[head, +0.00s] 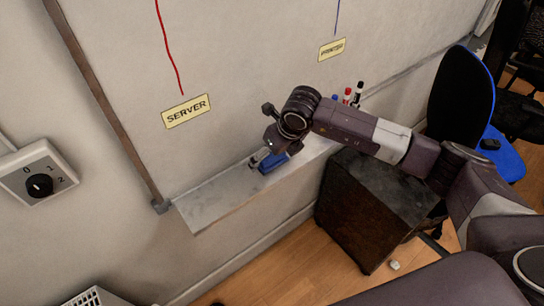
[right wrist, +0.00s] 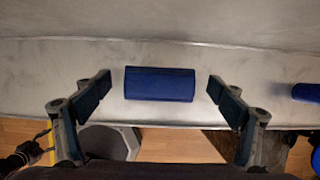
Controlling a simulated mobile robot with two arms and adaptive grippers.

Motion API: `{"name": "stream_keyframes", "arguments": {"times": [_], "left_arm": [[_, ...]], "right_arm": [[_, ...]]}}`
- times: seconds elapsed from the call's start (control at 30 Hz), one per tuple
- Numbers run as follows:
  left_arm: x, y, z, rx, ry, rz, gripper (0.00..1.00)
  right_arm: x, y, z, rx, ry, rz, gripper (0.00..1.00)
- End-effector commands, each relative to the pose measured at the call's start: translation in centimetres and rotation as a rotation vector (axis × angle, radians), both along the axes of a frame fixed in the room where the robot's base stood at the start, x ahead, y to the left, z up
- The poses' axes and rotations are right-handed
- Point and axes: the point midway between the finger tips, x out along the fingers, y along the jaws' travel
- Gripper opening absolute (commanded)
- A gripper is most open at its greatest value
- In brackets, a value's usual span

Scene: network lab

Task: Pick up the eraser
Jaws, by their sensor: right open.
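The blue eraser (right wrist: 160,84) lies lengthwise on the pale ledge in the right wrist view. My right gripper (right wrist: 159,88) is open, with one finger off each end of the eraser and a gap on both sides. In the head view, the eraser (head: 273,162) shows partly below my right gripper (head: 268,160), which hides some of it. My right arm reaches in from the right. My left gripper is not in view.
The ledge (head: 205,205) runs along the wall, clear to the left. Several markers (head: 347,96) stand on it to the right. A dark cabinet (head: 365,210) stands below, and a blue chair (head: 462,95) is at right. A dial box (head: 38,183) is on the left wall.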

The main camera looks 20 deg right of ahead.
Motion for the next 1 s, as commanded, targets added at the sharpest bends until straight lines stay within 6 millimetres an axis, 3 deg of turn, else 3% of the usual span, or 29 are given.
{"name": "stream_keyframes", "arguments": {"times": [0.23,0.63,1.0], "left_arm": [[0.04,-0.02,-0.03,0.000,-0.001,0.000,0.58],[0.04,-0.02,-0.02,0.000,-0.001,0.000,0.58],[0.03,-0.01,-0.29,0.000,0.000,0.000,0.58]], "right_arm": [[0.07,0.04,-0.12,0.000,-0.002,0.001,0.86],[0.08,0.04,-0.05,0.002,-0.002,0.000,0.44],[0.15,0.03,0.63,0.002,-0.004,-0.001,0.43]]}}
